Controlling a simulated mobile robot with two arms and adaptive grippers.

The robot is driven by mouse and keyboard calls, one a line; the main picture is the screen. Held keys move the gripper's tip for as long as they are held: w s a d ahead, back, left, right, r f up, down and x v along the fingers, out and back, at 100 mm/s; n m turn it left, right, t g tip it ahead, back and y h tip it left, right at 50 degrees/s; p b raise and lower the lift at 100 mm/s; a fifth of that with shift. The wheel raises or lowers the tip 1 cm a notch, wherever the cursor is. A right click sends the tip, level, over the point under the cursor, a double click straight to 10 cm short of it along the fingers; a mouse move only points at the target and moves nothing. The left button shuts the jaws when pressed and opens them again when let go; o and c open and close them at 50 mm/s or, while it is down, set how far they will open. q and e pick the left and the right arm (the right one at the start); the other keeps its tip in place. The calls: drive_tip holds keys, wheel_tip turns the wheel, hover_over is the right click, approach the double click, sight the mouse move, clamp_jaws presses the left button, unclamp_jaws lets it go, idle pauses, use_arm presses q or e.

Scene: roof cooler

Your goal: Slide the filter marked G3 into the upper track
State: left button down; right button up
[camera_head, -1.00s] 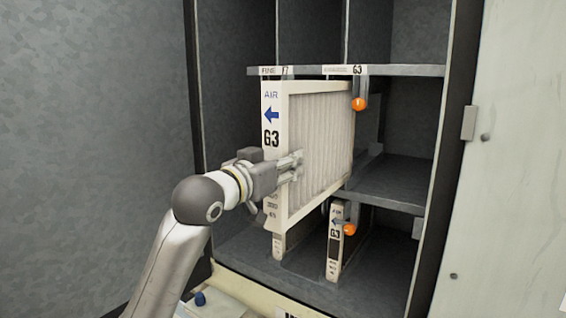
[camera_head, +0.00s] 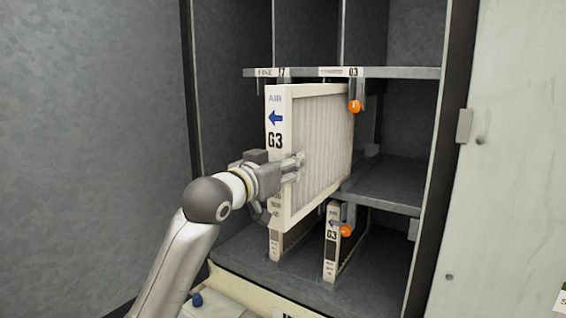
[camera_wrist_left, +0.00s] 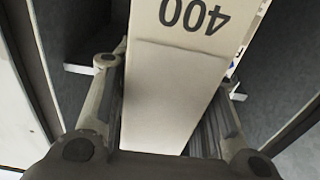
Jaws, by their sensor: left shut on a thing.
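My left gripper (camera_head: 294,168) is shut on the front edge of a white-framed pleated filter (camera_head: 320,145). The filter is upright and shows "AIR", a blue left-pointing arrow and "G3" on its front edge. It is at the cabinet opening, just below the labelled shelf edge (camera_head: 400,73), with its rear part inside. Whether it sits in a track cannot be told. In the left wrist view the filter's edge (camera_wrist_left: 160,90), marked "400", lies between both fingers. An orange knob (camera_head: 355,106) hangs under the shelf by the filter's upper right. My right gripper is not in view.
A second filter marked G3 (camera_head: 331,245) stands in the lower bay beside an orange knob (camera_head: 346,231). Another filter edge (camera_head: 275,246) shows below the held one. A middle shelf (camera_head: 385,195) is at right. The cabinet's right side panel (camera_head: 515,160) is pale.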

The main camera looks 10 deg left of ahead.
use_arm(q)
drive_tip(key=p+x, duration=0.2)
drive_tip(key=x, duration=0.4)
drive_tip(key=shift+w+p, duration=0.3)
idle(0.5)
drive_tip(key=shift+w+d, duration=0.1)
idle(0.4)
drive_tip(key=shift+p+x, duration=1.3)
drive_tip(key=shift+x, duration=1.6)
drive_tip(key=shift+w+d+f, duration=0.25)
drive_tip(key=shift+w, duration=0.25)
